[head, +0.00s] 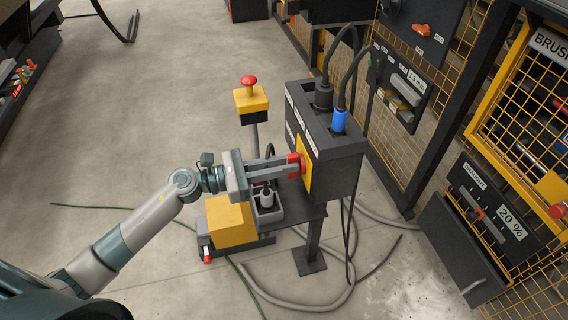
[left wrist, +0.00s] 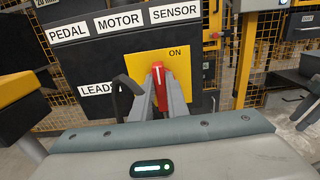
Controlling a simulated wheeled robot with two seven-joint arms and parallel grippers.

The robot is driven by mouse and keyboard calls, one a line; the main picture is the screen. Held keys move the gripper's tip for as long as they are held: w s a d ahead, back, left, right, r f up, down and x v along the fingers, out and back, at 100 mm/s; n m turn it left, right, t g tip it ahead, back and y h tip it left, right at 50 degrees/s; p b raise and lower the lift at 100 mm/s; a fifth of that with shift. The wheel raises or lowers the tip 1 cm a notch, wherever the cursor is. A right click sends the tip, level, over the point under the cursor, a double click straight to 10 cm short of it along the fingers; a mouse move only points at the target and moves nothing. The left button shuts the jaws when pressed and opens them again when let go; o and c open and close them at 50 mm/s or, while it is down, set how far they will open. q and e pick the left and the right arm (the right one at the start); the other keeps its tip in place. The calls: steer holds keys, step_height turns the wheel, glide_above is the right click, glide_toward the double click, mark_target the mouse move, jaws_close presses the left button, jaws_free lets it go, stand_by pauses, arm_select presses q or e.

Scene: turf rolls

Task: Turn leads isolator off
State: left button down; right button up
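The leads isolator is a red handle (left wrist: 158,75) on a yellow plate (left wrist: 180,62) marked ON, beside a LEADS label partly hidden in the left wrist view. The handle stands upright, its white mark towards ON. In the head view the red handle (head: 296,166) is on the near side of a dark control box (head: 338,160). My left gripper (head: 285,168) reaches it from the left. Its two fingers (left wrist: 160,92) lie either side of the handle, with their tips seemingly against it. My right gripper is not in view.
Two plugs, one black (head: 323,95) and one blue (head: 339,119), sit on top of the box. A yellow emergency-stop post (head: 251,99) stands behind my gripper. A small shelf (head: 300,214) is below. Hoses and cables lie on the floor; yellow mesh fencing stands right.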

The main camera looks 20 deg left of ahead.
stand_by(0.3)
arm_select(q)
steer(key=shift+w+a+f+n+p, duration=0.1)
steer(key=shift+w+f+n+p, duration=0.1)
steer(key=shift+n+p, duration=2.15)
steer(key=shift+w+a+f+n+p, duration=0.2)
steer(key=shift+n+p, duration=0.8)
steer(key=shift+n, duration=2.65)
steer(key=shift+w+a+f+n+p, duration=0.1)
steer(key=shift+f+n+p, duration=0.1)
steer(key=shift+n+p, duration=2.15)
arm_select(e)
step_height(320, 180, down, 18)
steer(key=b, duration=0.1)
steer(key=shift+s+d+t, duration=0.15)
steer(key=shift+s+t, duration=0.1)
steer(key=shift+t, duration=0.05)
arm_select(q)
steer(key=shift+n, duration=0.75)
steer(key=c, duration=1.7)
jaws_free()
